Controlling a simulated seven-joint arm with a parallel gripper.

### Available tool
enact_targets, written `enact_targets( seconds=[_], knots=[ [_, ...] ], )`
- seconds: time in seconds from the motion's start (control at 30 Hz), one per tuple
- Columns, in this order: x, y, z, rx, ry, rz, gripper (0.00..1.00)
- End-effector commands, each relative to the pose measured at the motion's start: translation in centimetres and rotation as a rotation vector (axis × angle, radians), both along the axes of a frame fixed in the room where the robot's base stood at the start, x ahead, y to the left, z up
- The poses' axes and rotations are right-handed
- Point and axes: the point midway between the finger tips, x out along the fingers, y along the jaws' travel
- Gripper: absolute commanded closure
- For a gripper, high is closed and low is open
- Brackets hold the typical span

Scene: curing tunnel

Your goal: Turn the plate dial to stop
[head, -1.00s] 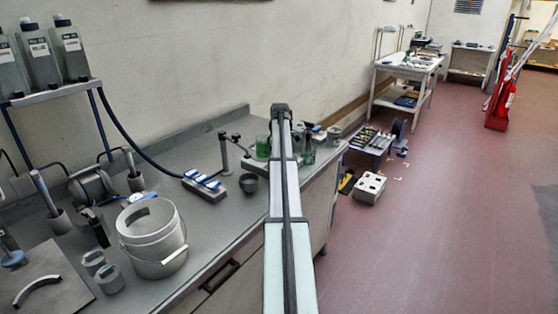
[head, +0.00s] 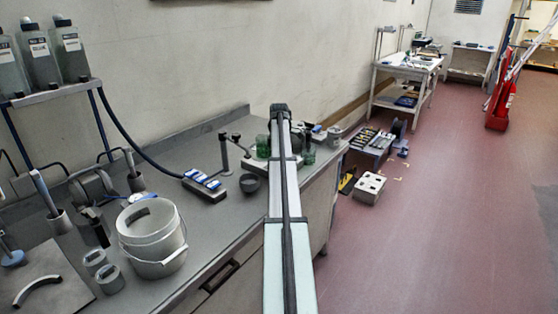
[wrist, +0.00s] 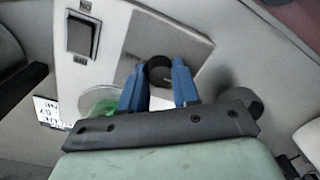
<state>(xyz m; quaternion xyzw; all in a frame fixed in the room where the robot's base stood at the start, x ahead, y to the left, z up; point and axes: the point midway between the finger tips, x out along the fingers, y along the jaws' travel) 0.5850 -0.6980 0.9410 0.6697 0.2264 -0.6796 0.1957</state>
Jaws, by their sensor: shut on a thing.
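In the wrist view, a round dark dial (wrist: 159,68) sits on a grey plate panel (wrist: 190,42). My gripper (wrist: 157,82) has its two blue fingers on either side of the dial and is shut on it. The dial's lower part and any pointer mark are hidden or too blurred to read. In the head view my own arm stands in front of this spot, and the gripper and dial cannot be made out there.
A dark rocker switch (wrist: 81,36) is left of the plate. Green glassware (wrist: 100,98) stands close beside the left finger.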

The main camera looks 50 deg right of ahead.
Motion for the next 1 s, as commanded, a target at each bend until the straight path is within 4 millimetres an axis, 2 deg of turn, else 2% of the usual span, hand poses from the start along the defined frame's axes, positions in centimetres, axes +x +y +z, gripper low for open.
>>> enact_targets(
  seconds=[0.13,0.17,0.4,0.77,0.87,1.0],
  knots=[
    [0.0,0.0,0.0,0.000,0.000,0.001,1.00],
    [0.0,0.0,0.0,0.000,0.000,0.001,0.66],
    [0.0,0.0,0.0,0.000,0.000,0.000,0.44],
    [0.1,-0.1,0.6,-0.001,-0.001,-0.001,0.44],
    [0.1,-0.1,1.7,-0.001,-0.001,-0.001,0.44],
    [0.2,-0.3,4.3,-0.002,-0.001,-0.001,0.44]
  ],
)
